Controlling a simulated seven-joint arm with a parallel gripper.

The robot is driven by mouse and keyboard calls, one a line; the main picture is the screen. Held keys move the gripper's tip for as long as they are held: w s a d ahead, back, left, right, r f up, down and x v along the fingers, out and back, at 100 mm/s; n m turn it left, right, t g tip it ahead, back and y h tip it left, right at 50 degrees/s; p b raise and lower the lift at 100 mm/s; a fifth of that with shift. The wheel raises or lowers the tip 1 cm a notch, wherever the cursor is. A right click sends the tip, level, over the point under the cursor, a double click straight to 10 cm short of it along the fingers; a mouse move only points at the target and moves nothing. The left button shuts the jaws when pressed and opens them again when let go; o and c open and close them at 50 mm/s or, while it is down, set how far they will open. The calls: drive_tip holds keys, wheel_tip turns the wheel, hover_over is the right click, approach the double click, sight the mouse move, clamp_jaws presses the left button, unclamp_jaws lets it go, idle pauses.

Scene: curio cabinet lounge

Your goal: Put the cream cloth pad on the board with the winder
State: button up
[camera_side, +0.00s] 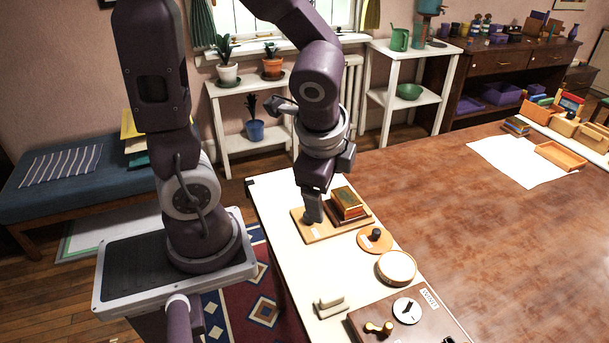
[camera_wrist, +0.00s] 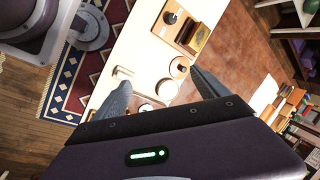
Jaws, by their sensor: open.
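A round cream-topped disc with a wooden rim (camera_side: 396,267) sits on the white table. A small cream piece with an upright part (camera_side: 330,305) stands to its left. I cannot tell for sure which is the cloth pad. A dark brown board (camera_side: 372,313) at the table's near end carries a white dial with a black hand (camera_side: 407,310) and a brass piece (camera_side: 380,328) that looks like a winder.
The large brown table (camera_side: 450,220) to the right is mostly clear.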

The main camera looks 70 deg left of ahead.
drive_tip(key=s+d+r+n+t+h, duration=0.3)
drive_tip(key=s+r+n, duration=0.4)
drive_tip(key=r+n, duration=0.2)
drive_tip(key=shift+d+r, duration=0.15)
drive_tip(key=shift+r, duration=0.6)
